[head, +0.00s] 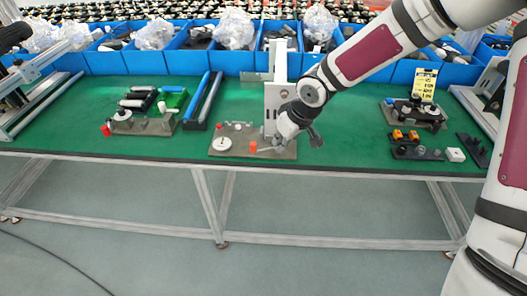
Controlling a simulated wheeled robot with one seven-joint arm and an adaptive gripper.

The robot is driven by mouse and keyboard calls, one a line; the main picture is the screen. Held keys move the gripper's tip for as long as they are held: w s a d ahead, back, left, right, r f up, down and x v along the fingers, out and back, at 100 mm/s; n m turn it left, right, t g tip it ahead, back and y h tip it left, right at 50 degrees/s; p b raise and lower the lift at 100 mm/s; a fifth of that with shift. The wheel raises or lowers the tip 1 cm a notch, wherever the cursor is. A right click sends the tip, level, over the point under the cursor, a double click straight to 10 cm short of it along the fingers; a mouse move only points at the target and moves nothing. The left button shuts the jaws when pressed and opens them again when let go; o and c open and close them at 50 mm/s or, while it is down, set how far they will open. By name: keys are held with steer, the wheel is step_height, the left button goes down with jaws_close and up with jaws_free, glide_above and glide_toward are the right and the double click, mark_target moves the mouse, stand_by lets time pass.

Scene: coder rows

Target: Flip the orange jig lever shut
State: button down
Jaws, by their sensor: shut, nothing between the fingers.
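A grey jig plate (238,136) lies near the front edge of the green table, with a white round disc (225,143) on its left. The orange lever knob (253,147) sits at the plate's front, and a thin pale bar runs right from it. My gripper (316,138) is shut and empty over the right end of the plate, to the right of the orange knob and apart from it. My wrist hides part of the plate's right side. The gripper is small here, so any contact with the bar is hard to tell.
A light grey upright bracket (278,100) stands just behind my wrist. Another jig (140,124) with a red knob (105,130) is at left, beside blue rails (203,100). Small dark parts (417,153) lie at right. Blue bins (240,62) line the back.

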steer(key=w+a+f, duration=0.5)
steer(key=f, duration=0.4)
steer(key=shift+w+a, duration=0.15)
steer(key=shift+w, duration=0.2)
steer(key=shift+w+a+f+m, duration=0.1)
steer(key=shift+w+a+m, duration=0.2)
steer(key=shift+m, duration=0.3)
stand_by(0.4)
steer(key=shift+w+a+m+t+h, duration=0.4)
steer(key=shift+w+a+m+h, duration=0.3)
steer(key=shift+m, duration=0.7)
steer(key=w+m+b, duration=0.1)
steer(key=w+m+h, duration=0.1)
steer(key=m, duration=0.1)
steer(key=shift+w+a+b, duration=0.15)
steer(key=shift+a+b, duration=0.2)
steer(key=shift+a, duration=0.05)
steer(key=shift+w+m+h+b, duration=0.35)
steer(key=shift+w+m, duration=0.1)
steer(key=shift+m, duration=0.4)
steer(key=shift+w+m+h+b, duration=0.3)
steer(key=shift+w+m, duration=0.15)
steer(key=shift+m, duration=0.4)
steer(key=shift+s, duration=0.1)
